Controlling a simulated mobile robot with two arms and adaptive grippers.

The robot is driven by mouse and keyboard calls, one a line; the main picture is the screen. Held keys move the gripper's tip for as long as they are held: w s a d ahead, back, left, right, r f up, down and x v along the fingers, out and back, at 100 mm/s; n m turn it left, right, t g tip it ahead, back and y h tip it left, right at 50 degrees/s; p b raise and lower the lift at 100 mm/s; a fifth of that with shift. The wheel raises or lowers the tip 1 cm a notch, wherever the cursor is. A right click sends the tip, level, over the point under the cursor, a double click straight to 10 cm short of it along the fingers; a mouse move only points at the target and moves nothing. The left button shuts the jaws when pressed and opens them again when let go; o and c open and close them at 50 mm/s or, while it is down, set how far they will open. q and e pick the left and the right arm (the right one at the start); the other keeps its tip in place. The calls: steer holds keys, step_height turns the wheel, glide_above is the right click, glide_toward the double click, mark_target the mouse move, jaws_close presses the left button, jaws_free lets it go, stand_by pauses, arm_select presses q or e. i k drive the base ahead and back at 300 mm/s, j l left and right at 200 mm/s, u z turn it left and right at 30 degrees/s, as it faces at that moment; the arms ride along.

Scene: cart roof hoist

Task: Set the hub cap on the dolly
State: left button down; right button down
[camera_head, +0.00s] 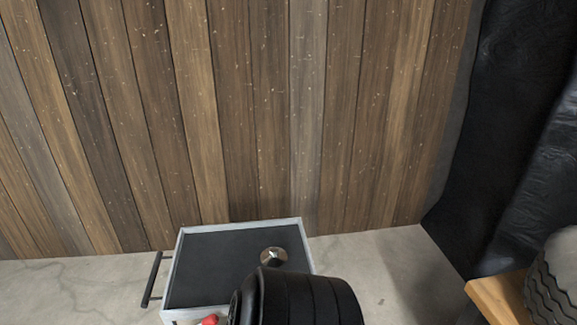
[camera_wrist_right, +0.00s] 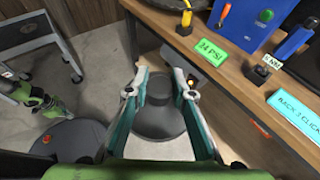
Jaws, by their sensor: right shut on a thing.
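A small shiny silver dome, which looks like the hub cap (camera_head: 273,256), sits on the dolly (camera_head: 205,268), towards the right side of its dark top. My right gripper (camera_wrist_right: 160,80) shows only in the right wrist view. Its two teal-and-white fingers are closed on a dark grey round piece (camera_wrist_right: 158,120); I cannot tell what this piece is. My left gripper (camera_wrist_right: 38,105), green and black, is at the left of the right wrist view, low beside a metal-legged frame. I cannot make out its fingers.
A plank wall stands behind the dolly. A workbench (camera_wrist_right: 240,85) with a blue box (camera_wrist_right: 245,18), green labels and tools runs along the right wrist view. A grey ridged tyre (camera_head: 556,280) rests on wood at right. Bare floor lies right of the dolly.

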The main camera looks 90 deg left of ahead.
mark_target(210, 265)
steer(key=k+j+u, duration=0.15)
steer(key=k+j, duration=0.4)
steer(key=k, duration=0.25)
steer(key=k+j+u, duration=0.15)
steer(key=k+j, duration=0.5)
steer(key=k+j+u, duration=0.1)
steer(key=j, duration=0.25)
steer(key=k+j, duration=0.3)
steer(key=k+j+u, duration=0.15)
steer(key=j, duration=0.35)
steer(key=k+j+u, duration=0.1)
steer(key=j, duration=0.3)
steer(key=i+j, duration=0.1)
steer(key=j, duration=0.25)
steer(key=i+j, duration=0.15)
steer(key=j, duration=0.25)
steer(key=i+j+u, duration=0.1)
steer(key=j, duration=0.25)
